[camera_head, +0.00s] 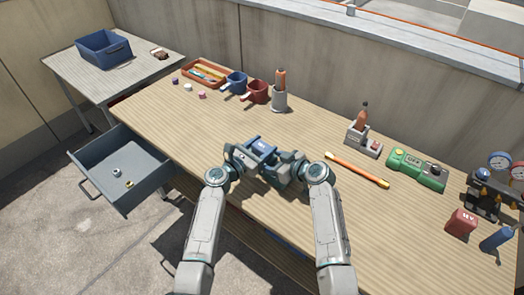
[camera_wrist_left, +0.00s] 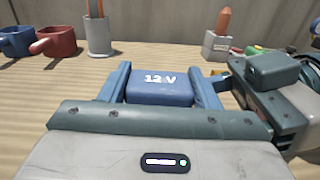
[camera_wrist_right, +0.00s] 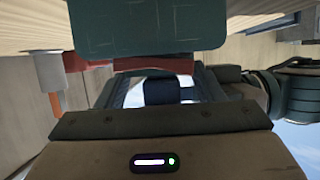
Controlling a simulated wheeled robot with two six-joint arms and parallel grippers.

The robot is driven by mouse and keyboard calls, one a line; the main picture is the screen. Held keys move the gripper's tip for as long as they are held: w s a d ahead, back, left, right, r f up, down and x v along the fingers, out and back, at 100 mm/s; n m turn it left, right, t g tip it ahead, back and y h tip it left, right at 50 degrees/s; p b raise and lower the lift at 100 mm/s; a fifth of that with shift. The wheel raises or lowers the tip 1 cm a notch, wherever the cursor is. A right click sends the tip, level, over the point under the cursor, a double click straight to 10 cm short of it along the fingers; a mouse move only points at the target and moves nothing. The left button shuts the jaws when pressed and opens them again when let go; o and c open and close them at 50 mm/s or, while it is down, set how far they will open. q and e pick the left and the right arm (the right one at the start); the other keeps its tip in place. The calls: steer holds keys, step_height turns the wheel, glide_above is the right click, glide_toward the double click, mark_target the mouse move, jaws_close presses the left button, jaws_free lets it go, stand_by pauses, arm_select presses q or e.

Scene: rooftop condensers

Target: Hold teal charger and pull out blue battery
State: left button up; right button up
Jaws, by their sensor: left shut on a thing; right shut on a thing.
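The blue battery (camera_head: 262,145), marked 12 V, is near the middle of the wooden bench, in front of my body. In the left wrist view the battery (camera_wrist_left: 160,88) sits between both fingers of my left gripper (camera_wrist_left: 160,90), which is shut on it. My right gripper (camera_head: 277,167) is close beside it, rolled over so that its wrist view is upside down. A teal block, which looks like the teal charger (camera_wrist_right: 150,25), fills the top of that view. The right fingers close around a dark part, mostly hidden. Whether the battery is still seated in the charger is hidden.
An orange stick (camera_head: 357,170), a green device (camera_head: 417,170) and a pencil holder (camera_head: 363,138) lie to the right. Mugs (camera_head: 256,91), a cup (camera_head: 280,98) and a tray (camera_head: 208,72) stand at the back. An open drawer (camera_head: 122,170) juts out left.

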arm_select(q)
step_height(320, 180, up, 10)
steer(key=shift+r, duration=0.1)
arm_select(e)
steer(key=o, duration=1.7)
steer(key=shift+p+v, duration=1.7)
steer(key=shift+v, duration=2.4)
arm_select(q)
step_height(320, 180, up, 3)
steer(key=shift+r, duration=0.15)
arm_select(e)
steer(key=shift+s+d+r, duration=0.15)
steer(key=shift+s+d, duration=0.15)
